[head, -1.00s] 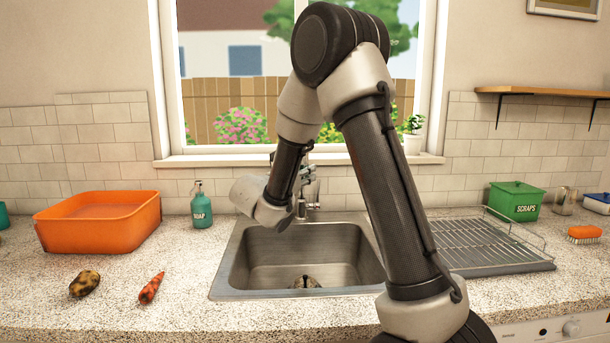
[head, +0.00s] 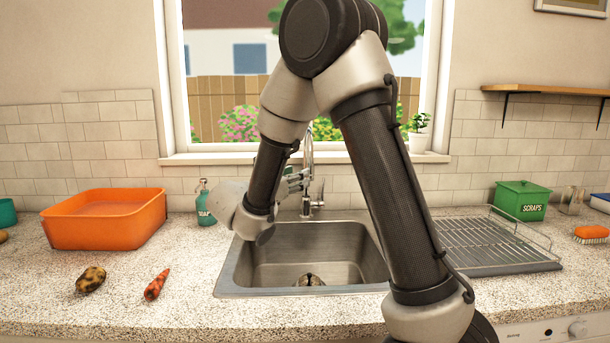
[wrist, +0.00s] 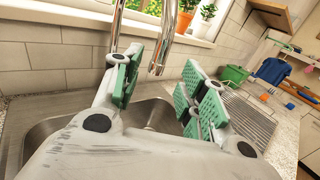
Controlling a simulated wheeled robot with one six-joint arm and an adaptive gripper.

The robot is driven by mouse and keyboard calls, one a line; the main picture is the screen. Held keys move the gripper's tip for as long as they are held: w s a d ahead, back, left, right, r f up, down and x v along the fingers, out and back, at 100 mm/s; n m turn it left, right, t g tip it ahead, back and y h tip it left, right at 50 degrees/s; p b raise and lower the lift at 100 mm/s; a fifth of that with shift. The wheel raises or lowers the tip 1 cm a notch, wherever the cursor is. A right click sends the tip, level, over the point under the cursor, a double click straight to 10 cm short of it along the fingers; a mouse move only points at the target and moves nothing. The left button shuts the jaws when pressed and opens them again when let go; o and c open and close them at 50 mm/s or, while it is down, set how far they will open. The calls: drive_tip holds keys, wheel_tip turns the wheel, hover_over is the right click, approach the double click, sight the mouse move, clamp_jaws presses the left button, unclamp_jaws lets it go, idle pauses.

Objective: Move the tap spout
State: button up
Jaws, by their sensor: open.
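The chrome tap (head: 309,160) stands at the back edge of the sink, its tall spout partly hidden by my arm. In the wrist view the spout's downward end (wrist: 163,45) hangs between my two green-padded fingers in the picture, with a visible gap to each. The tap's upright pipe (wrist: 116,28) shows behind the left finger. My gripper (wrist: 165,92) is open and empty. In the head view my gripper (head: 292,184) is just left of the tap, above the back of the sink. I cannot tell its exact depth from the spout.
The steel sink (head: 228,270) holds a dark drain fitting. A soap bottle (head: 206,210) and an orange basin (head: 105,222) stand to the left, a wire drying rack (head: 500,250) and green scraps bin (head: 520,200) to the right. The window wall is close behind the tap.

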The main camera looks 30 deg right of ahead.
drive_tip(key=v, duration=0.4)
drive_tip(key=shift+f, duration=0.1)
idle(0.3)
drive_tip(key=s+d+f+m+g+y, duration=0.3)
drive_tip(key=s+d+f+m+g, duration=0.15)
drive_tip(key=s+m, duration=0.2)
drive_tip(key=s+d+f+m+g+y, duration=0.25)
drive_tip(key=s+f+m+g, duration=0.2)
drive_tip(key=s, duration=0.35)
drive_tip(key=s+r+m+t+y, duration=0.2)
drive_tip(key=s+m+y, duration=0.3)
drive_tip(key=s, duration=0.3)
drive_tip(key=s+r+m+t+y, duration=0.1)
drive_tip(key=s+r+m+y, duration=0.3)
drive_tip(key=s+m, duration=0.4)
drive_tip(key=shift+s+a+r+t+y, duration=0.2)
drive_tip(key=shift+a+r+t+y, duration=0.15)
drive_tip(key=shift+a+r+t, duration=0.1)
